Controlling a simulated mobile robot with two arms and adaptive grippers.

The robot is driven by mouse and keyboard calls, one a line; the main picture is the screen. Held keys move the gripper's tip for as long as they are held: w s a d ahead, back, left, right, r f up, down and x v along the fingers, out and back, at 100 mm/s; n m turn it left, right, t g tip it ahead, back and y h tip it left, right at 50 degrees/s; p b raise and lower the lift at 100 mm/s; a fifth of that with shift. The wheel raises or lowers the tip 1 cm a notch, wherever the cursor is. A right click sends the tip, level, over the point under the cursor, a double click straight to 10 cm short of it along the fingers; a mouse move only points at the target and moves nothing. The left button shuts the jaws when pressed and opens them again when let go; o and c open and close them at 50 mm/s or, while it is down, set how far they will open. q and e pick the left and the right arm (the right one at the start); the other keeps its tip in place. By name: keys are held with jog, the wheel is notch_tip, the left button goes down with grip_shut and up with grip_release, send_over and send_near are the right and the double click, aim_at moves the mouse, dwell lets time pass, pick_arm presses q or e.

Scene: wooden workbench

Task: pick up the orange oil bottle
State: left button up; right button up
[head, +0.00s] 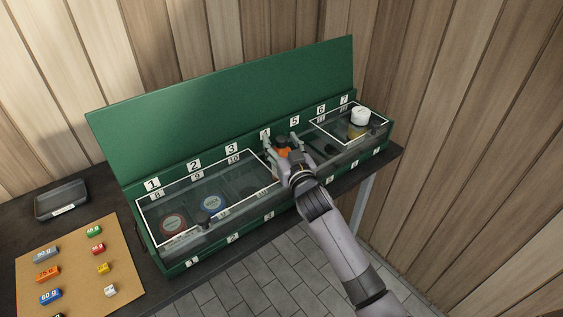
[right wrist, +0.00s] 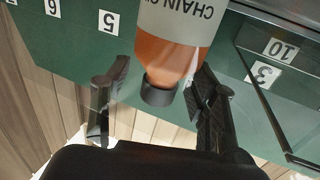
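The orange oil bottle (head: 283,150) has a black cap and stands in the green box near labels 4 and 5, between the two clear covers. In the right wrist view the bottle (right wrist: 170,55) shows a grey label reading "CHAIN O…" and its black cap (right wrist: 158,90). My right gripper (head: 285,148) is at the bottle, partly hiding it in the head view. Its two fingers (right wrist: 160,92) are spread on either side of the bottle's cap end. A clear gap shows at the left finger; the right finger is close to the bottle, and contact is unclear. My left gripper is not in view.
The long green box (head: 225,95) has its lid raised behind numbered compartments. A clear cover (head: 245,188) lies over the left compartments and another (head: 335,135) over the right. A white-capped bottle (head: 360,118) stands at right. A dark tray (head: 61,200) and a weight board (head: 75,268) are at left.

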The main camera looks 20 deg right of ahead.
grip_shut()
dwell(0.5)
